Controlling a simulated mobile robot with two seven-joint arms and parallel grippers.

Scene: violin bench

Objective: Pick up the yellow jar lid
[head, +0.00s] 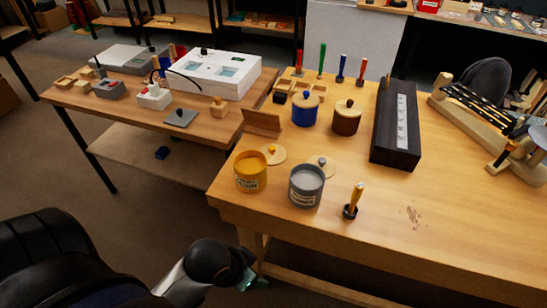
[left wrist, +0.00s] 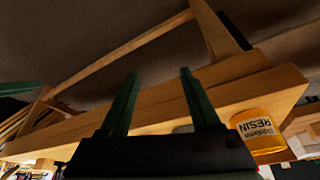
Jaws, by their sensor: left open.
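The yellow jar lid (head: 272,154) is a flat pale wooden disc with a small yellow knob. It lies on the workbench just behind and right of the open yellow jar (head: 249,171). That jar, with its resin label, also shows in the left wrist view (left wrist: 257,133), right of my fingers. My left gripper (head: 256,281) is below and in front of the bench's front edge, apart from the lid. In the left wrist view its two green fingers (left wrist: 158,85) are spread and empty. The lid cannot be made out there. My right gripper is not in view.
An open grey jar (head: 306,187) stands right of the yellow one, with its grey-knobbed lid (head: 321,165) behind it. Blue (head: 305,111) and brown (head: 346,120) lidded jars stand behind. The bench edge (head: 290,227) lies above my left gripper.

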